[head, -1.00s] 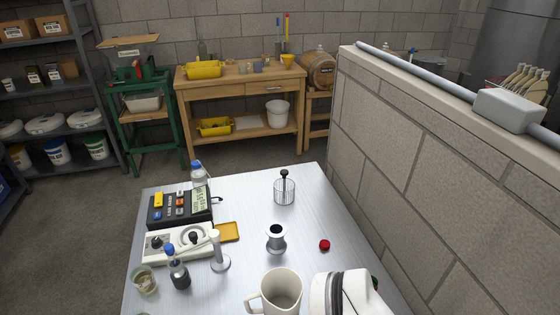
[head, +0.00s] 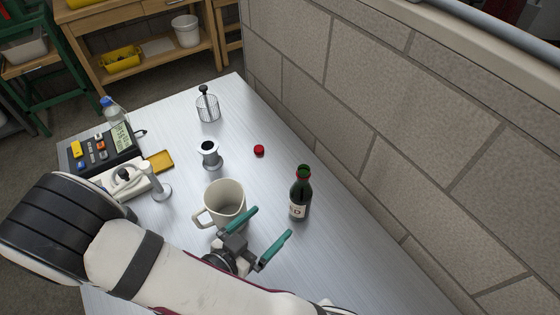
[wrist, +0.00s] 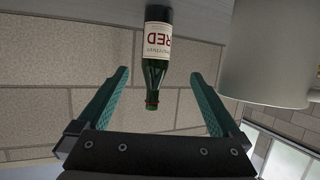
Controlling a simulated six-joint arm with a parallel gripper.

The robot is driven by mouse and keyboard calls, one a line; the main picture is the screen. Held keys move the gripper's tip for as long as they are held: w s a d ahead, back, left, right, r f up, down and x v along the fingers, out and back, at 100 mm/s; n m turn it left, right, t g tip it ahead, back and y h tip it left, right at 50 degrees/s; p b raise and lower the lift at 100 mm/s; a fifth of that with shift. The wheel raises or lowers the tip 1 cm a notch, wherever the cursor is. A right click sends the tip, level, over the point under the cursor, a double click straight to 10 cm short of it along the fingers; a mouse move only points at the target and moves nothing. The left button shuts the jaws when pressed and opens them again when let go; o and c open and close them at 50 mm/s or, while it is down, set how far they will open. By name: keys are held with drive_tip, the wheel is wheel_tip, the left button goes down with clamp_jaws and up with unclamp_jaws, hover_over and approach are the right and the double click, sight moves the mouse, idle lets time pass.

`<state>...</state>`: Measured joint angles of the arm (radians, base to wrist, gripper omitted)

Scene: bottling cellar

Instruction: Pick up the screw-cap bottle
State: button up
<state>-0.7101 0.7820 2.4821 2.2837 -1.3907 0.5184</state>
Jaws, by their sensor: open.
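The screw-cap bottle (head: 299,196) is dark green with a white label and stands upright on the metal table, right of the white mug. Its neck looks open, with no cap on it. A red cap (head: 259,150) lies on the table behind it. My gripper (head: 264,229) is open and empty, its teal fingers spread, near the mug and to the front left of the bottle. In the wrist view, the bottle (wrist: 158,50) shows between and beyond the finger tips, neck towards the gripper, label reading RED. No finger appears to touch it.
The white mug (head: 226,203) stands close behind my gripper; it also shows in the wrist view (wrist: 265,55). A block wall (head: 400,130) runs along the right.

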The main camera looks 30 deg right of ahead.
sight(295, 208)
drive_tip(key=shift+y, duration=0.3)
drive_tip(key=x, duration=0.3)
drive_tip(key=s+x, duration=0.1)
drive_tip(key=x, duration=0.3)
drive_tip(key=f+x, duration=0.1)
drive_tip(key=x, duration=0.3)
drive_tip(key=shift+s+d, duration=0.1)
drive_tip(key=shift+d, duration=0.05)
drive_tip(key=x, duration=0.6)
clamp_jaws()
